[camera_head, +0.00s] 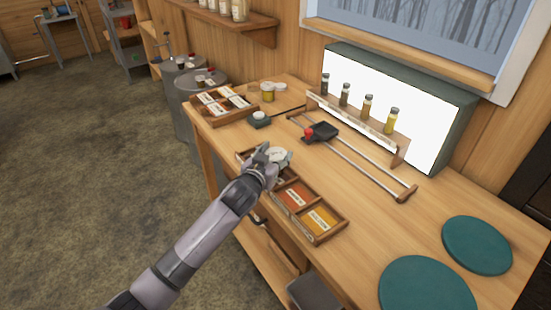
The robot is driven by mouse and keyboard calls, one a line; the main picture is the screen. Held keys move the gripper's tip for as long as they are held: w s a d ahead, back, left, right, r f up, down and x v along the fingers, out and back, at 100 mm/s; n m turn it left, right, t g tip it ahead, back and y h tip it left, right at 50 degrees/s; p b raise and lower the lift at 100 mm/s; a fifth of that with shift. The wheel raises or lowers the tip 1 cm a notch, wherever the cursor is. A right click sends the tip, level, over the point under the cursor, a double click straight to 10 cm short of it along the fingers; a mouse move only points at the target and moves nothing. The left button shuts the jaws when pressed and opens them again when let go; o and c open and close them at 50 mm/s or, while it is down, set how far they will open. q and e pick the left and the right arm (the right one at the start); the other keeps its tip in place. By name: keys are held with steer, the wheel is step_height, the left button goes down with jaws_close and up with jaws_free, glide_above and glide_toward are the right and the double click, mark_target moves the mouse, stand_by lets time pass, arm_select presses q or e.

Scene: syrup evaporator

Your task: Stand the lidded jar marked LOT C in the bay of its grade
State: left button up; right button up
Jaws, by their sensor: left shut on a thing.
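My left gripper (268,162) is shut on a jar with a pale round lid (281,155), over the far end of the graded tray. The gripper hides most of the jar, and I cannot read any lot mark. I cannot tell whether the jar touches the tray. The wooden tray (316,240) has an orange-red bay (294,193) and a yellow bay (320,218) in view, each with a small label. Its far part is hidden behind my gripper. My right gripper is not in view.
A lit panel (385,105) stands behind a rack of several sample bottles (366,105). A rail with a black carriage (322,131) runs before it. Teal discs (427,288) lie at front right.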

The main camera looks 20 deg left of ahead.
arm_select(q)
steer(key=shift+f, duration=0.95)
steer(key=o, duration=1.3)
steer(key=shift+r, duration=0.15)
steer(key=b+v, duration=0.1)
steer(key=v, duration=1.1)
steer(key=shift+r, duration=0.15)
steer(key=shift+w, duration=0.1)
